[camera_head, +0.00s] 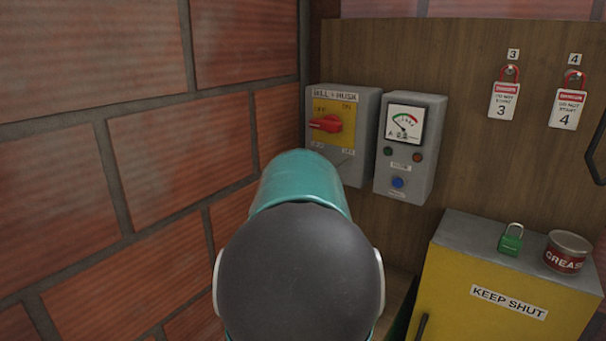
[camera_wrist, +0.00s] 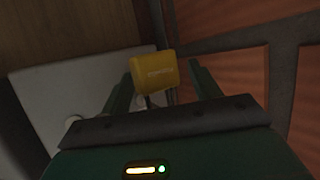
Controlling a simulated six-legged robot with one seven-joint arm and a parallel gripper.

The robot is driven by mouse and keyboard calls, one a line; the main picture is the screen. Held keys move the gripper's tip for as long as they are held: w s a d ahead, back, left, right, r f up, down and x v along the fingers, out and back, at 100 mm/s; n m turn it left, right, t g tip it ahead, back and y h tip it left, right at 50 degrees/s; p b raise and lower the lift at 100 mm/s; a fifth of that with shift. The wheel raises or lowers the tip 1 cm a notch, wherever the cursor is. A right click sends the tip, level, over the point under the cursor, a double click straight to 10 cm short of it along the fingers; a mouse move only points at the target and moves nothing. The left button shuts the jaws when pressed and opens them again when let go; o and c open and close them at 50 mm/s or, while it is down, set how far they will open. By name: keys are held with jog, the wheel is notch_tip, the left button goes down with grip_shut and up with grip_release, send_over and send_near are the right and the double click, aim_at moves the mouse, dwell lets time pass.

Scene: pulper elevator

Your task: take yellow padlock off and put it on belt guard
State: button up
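The fingers stand apart with a gap at the right finger, so the gripper looks open around the padlock. What the padlock hangs on is unclear. In the head view my arm hides the gripper and the padlock. I cannot make out a belt guard for certain.
A grey switch box (camera_head: 345,158) with a red handle (camera_head: 326,124) turned to OFF stands beside a meter box (camera_head: 408,180). A yellow KEEP SHUT cabinet (camera_head: 470,265) carries a green padlock (camera_head: 511,240) and a grease tin (camera_head: 567,251). Red tagged padlocks hang above. A brick wall (camera_head: 140,120) bounds the left.

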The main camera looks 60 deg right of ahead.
jog(key=c, duration=0.9)
jog(key=shift+o, duration=0.2)
jog(key=shift+r, duration=0.2)
